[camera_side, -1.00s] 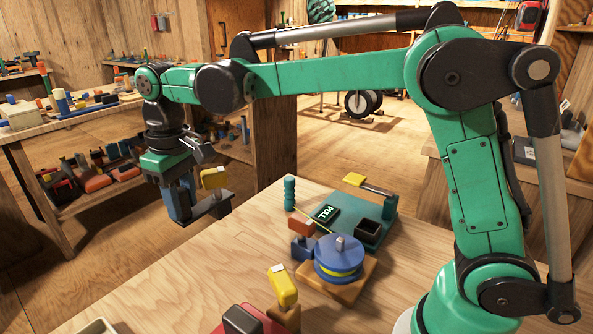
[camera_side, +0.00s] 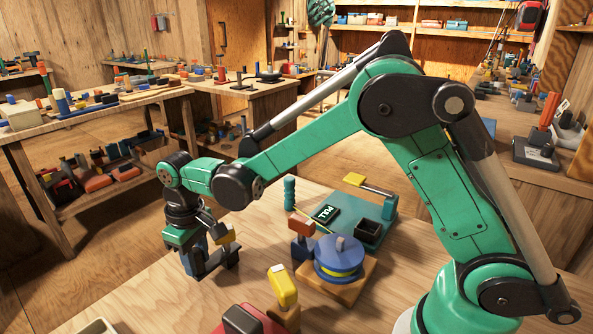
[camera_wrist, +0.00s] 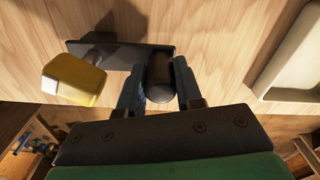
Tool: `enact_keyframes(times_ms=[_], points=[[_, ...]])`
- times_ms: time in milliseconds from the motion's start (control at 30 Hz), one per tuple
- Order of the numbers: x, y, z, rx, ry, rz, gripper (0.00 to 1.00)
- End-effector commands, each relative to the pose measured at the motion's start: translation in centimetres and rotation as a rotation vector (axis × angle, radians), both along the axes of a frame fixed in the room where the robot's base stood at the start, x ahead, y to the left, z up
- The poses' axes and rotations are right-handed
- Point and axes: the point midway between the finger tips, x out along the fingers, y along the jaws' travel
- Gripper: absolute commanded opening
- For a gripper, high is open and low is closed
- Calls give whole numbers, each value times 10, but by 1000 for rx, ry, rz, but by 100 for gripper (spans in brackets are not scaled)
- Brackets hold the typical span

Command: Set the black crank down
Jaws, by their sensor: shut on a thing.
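The black crank (camera_side: 228,259) has a dark flat arm and a yellow knob at one end. My gripper (camera_side: 204,268) is shut on it, low over the left part of the wooden bench. In the wrist view the crank (camera_wrist: 112,55) lies crosswise beyond the jaws, with its dark round post between the fingers of my gripper (camera_wrist: 158,82). The yellow knob (camera_wrist: 75,79) is at the left. A shadow lies on the wood close beside the crank. I cannot tell whether the crank touches the bench.
A blue reel (camera_side: 339,262) on a wooden block and a teal tray (camera_side: 352,232) stand to the right. A yellow-topped piece (camera_side: 282,286) stands in front. A pale tray (camera_wrist: 290,55) is at the wrist view's right. Bare wood (camera_side: 185,297) surrounds the gripper's front.

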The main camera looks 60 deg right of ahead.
Motion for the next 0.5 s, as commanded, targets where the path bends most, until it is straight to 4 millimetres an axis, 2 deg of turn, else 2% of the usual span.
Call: enact_keyframes(times_ms=[100,133,200,233,500], points=[[0,0,-3,0,0,0,0],[0,0,-3,0,0,0,36],[0,0,-3,0,0,0,56],[0,0,-3,0,0,0,62],[0,0,-2,0,0,0,62]])
